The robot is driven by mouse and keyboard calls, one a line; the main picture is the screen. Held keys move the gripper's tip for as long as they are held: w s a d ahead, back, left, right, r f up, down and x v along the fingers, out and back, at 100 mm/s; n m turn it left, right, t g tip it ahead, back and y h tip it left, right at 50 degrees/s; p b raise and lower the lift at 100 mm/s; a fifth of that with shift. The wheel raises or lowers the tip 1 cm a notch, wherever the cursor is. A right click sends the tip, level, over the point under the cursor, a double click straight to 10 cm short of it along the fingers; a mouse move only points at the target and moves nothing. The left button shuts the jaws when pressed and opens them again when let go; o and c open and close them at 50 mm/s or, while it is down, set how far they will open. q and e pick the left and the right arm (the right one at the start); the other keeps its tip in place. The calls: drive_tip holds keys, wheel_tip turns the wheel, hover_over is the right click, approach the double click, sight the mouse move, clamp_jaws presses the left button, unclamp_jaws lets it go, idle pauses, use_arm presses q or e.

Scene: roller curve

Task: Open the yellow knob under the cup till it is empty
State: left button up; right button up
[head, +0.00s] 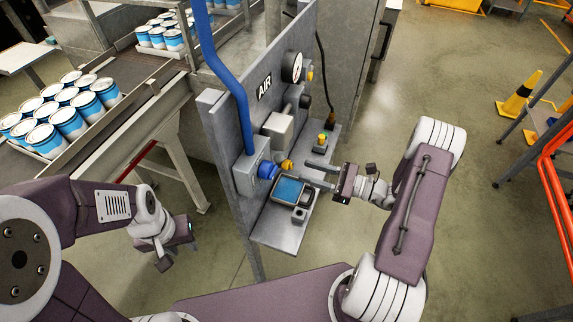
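A yellow knob (287,165) sits beside a blue round fitting (267,169) low on the grey panel. I cannot tell for certain which part is the cup, or its fill level; a grey housing (278,130) is just above. My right gripper (308,174) comes in from the right, with its two fingers apart and nothing seen between them. Its tips are just right of the yellow knob, and contact is unclear. My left gripper (175,257) hangs low left of the panel, away from the knob; its finger gap is unclear.
A shelf (281,238) below the knob holds a blue-topped tray (289,191). Paint cans (66,118) stand on a conveyor at left.

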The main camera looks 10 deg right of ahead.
sight(290, 169)
drive_tip(key=p+x, duration=0.2)
drive_tip(key=x, duration=0.4)
drive_tip(key=shift+w, duration=0.3)
drive_tip(key=shift+w+a, duration=0.1)
drive_tip(key=shift+a, duration=0.3)
drive_tip(key=shift+d, duration=0.2)
clamp_jaws()
drive_tip(key=shift+m, duration=0.8)
unclamp_jaws()
